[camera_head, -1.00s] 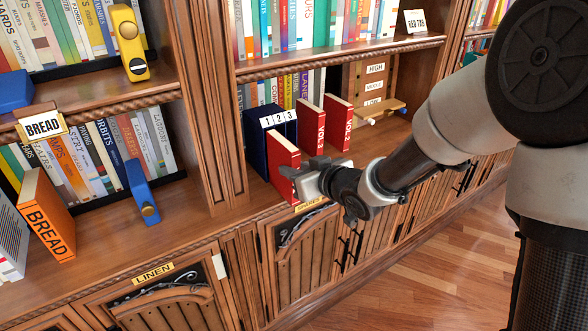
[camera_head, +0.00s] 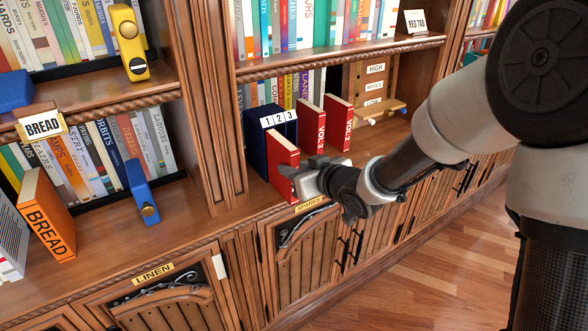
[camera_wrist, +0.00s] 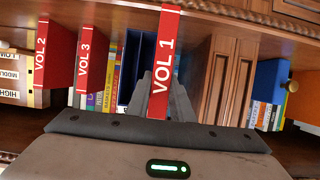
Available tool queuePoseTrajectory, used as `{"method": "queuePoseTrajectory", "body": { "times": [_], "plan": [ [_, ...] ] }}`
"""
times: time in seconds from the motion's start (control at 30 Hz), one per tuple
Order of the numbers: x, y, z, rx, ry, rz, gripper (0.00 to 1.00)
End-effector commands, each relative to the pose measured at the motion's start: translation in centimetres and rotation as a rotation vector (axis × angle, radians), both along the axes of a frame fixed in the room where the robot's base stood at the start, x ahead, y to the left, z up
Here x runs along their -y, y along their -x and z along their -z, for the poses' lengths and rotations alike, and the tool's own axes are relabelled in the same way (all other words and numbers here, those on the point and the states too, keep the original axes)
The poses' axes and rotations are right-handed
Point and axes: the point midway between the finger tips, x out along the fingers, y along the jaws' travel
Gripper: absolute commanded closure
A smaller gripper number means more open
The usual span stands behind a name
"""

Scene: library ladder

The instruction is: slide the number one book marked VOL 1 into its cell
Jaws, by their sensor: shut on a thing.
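The red VOL 1 book (camera_head: 284,158) stands upright in front of the navy case (camera_head: 256,145) labelled 1 2 3. In the wrist view its spine (camera_wrist: 162,62) faces me and reads VOL 1. My gripper (camera_head: 308,178) is shut on this book near its spine edge. The book overlaps the case's front under the labels; I cannot tell how far it is inside a cell. In the wrist view the dark case (camera_wrist: 128,68) shows just left of the spine, and the book hides the rest.
Red VOL 3 (camera_head: 310,126) and VOL 2 (camera_head: 338,126) books stand upright to the right on the same shelf. A wooden panel (camera_head: 377,85) with HIGH, MIDDLE and LOW labels is farther right. A wooden upright (camera_head: 205,110) stands left of the case.

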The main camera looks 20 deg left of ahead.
Motion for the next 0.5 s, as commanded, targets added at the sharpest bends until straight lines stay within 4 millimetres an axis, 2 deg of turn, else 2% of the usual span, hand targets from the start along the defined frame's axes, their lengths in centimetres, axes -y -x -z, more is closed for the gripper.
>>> {"method": "queuePoseTrajectory", "body": {
  "times": [0.5],
  "plan": [
    [-1.07, -0.88, -0.11, 0.002, -0.002, -0.001, 1.0]
  ]
}}
